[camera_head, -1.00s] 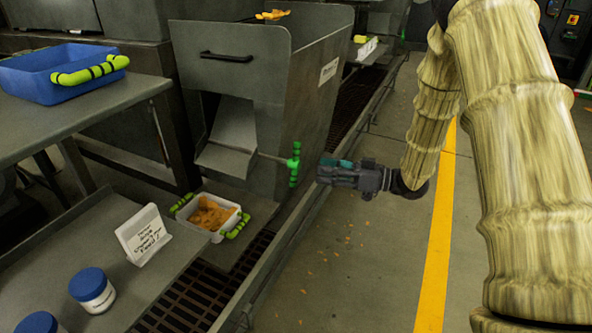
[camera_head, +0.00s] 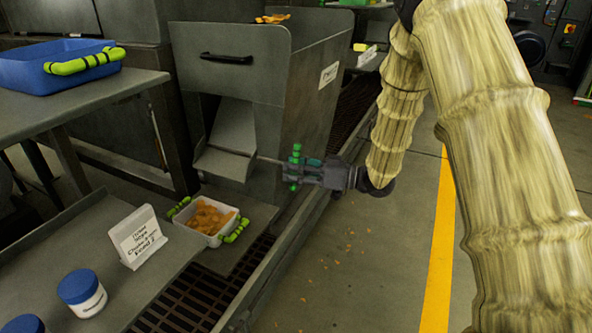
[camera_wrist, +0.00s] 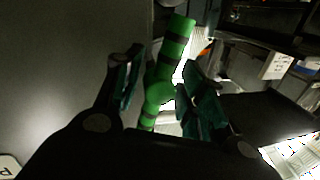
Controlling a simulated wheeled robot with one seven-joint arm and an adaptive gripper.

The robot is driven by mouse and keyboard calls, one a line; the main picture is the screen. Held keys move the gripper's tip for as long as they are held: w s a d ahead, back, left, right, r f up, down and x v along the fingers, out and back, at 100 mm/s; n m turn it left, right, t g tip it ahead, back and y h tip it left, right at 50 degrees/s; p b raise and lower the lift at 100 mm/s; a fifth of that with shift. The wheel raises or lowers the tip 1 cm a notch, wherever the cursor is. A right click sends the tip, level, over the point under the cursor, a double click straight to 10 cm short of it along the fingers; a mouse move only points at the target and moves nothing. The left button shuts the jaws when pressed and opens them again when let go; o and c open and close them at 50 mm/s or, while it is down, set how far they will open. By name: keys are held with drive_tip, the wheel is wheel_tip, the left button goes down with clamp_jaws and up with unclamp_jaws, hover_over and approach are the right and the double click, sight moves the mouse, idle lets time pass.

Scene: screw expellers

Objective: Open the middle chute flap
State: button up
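The chute flap (camera_head: 226,162) is a grey metal plate at the mouth of the chute on the grey machine. A thin rod runs from it to a green handle with dark bands (camera_head: 295,167). My gripper (camera_head: 298,170) is at this handle, on its right side. In the wrist view the green handle (camera_wrist: 165,75) stands between the two teal-padded fingers of my gripper (camera_wrist: 160,95). The fingers are spread, with a gap visible on the right of the handle. Contact on the left finger cannot be told.
A white bin with orange pieces (camera_head: 207,216) sits below the chute. A sign (camera_head: 137,238) and blue-lidded jars (camera_head: 82,292) stand on the lower bench. A blue tub (camera_head: 60,66) is on the left table. The floor right of the rail is open.

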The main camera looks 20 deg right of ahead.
clamp_jaws()
drive_tip(key=shift+r+m+p, duration=0.15)
drive_tip(key=shift+m+p, duration=0.25)
drive_tip(key=shift+p, duration=0.7)
drive_tip(key=shift+s+m+p, duration=0.1)
drive_tip(key=shift+m+p, duration=0.4)
drive_tip(key=shift+p, duration=0.7)
drive_tip(key=shift+a+f+m+p, duration=0.1)
drive_tip(key=shift+f+m+p, duration=0.15)
drive_tip(key=shift+m+p, duration=0.45)
unclamp_jaws()
